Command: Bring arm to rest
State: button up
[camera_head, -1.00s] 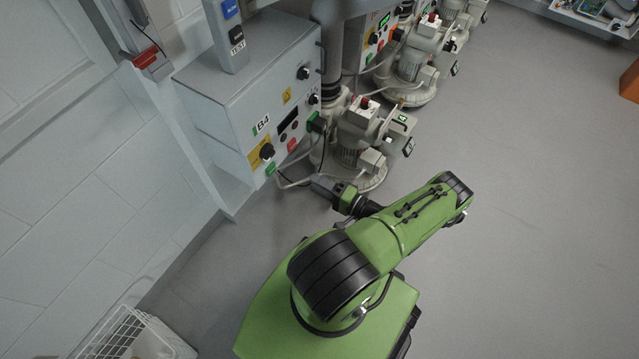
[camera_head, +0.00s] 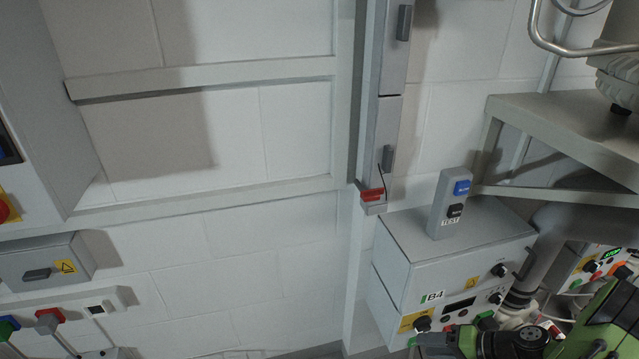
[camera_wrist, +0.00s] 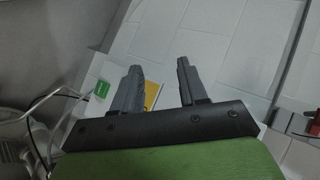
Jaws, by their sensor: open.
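My gripper (camera_wrist: 158,85) shows in the wrist view with its two grey fingers apart and nothing between them. Beyond the fingers are the white block wall and a part of the control box with a green label and a yellow label. In the head view, part of my green arm with the dark gripper end (camera_head: 440,342) shows at the bottom right, in front of the lower edge of the B4 control box (camera_head: 405,265). The finger tips are too small to make out there.
A grey TEST button box (camera_head: 449,205) stands on the control box. A metal frame (camera_head: 560,110) is at the upper right. A red-handled switch (camera_head: 371,195) is on the wall post. Grey cabinets (camera_head: 45,258) are on the left. Cables (camera_wrist: 35,105) hang at the wrist view's left.

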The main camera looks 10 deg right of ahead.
jog(key=w+a+r+n+g+h, duration=0.2)
jog(key=a+r+n+g+h, duration=0.15)
jog(key=a+r, duration=0.6)
jog(key=s+a+r+n+t+h, duration=0.1)
jog(key=s+a+r+n+h, duration=0.1)
jog(key=s+a+r, duration=0.45)
jog(key=s+a+r+n+t+h, duration=0.15)
jog(key=s+a+r, duration=0.25)
jog(key=s+r, duration=0.4)
notch_tip(320, 180, up, 14)
jog(key=p, duration=1.3)
jog(key=shift+w+r+g+h, duration=0.2)
jog(key=shift+w+g+h, duration=0.2)
jog(key=shift+w, duration=0.05)
jog(key=shift+f, duration=0.1)
jog(key=shift+d, duration=0.15)
